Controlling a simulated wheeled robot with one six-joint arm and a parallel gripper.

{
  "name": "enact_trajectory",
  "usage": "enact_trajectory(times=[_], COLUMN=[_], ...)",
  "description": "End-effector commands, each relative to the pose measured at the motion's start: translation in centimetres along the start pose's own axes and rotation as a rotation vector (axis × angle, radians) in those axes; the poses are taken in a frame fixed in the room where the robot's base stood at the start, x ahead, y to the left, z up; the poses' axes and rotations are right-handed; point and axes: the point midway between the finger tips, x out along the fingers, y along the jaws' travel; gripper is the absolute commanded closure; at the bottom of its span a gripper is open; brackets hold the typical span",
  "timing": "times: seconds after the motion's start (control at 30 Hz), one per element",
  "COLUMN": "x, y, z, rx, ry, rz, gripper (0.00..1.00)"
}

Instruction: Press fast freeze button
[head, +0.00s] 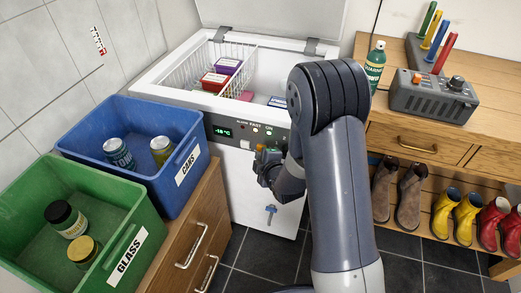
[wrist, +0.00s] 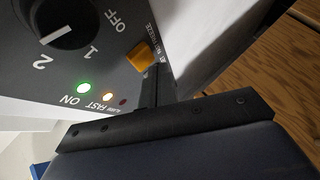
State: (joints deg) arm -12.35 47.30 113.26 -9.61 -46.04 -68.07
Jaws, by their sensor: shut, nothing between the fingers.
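The fast freeze button is an orange rocker (wrist: 138,55) on the dark control panel (wrist: 110,50) in the wrist view, beside the FREEZE lettering. My gripper (wrist: 153,82) is shut and empty, its narrow fingertips right at the button's edge; I cannot tell whether they touch. The FAST lamp (wrist: 107,97) glows amber, and the ON lamp (wrist: 84,88) glows green. The alarm lamp is dark. In the head view, my gripper (head: 266,168) is at the front of the white chest freezer (head: 262,195), just under its panel.
A dial (wrist: 62,20) is close to the button. The freezer lid (head: 275,14) is open. A blue cans crate (head: 185,180) and green glass crate (head: 118,262) stand left. A wooden bench (head: 415,135) with a grey device (head: 433,97) and boots below stands right.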

Motion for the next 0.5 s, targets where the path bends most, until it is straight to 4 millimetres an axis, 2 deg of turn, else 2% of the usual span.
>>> enact_trajectory(times=[0.5], x=[0.61], y=[0.31], z=[0.43], rx=[-0.001], ry=[0.001], rz=[0.001], gripper=[1.0])
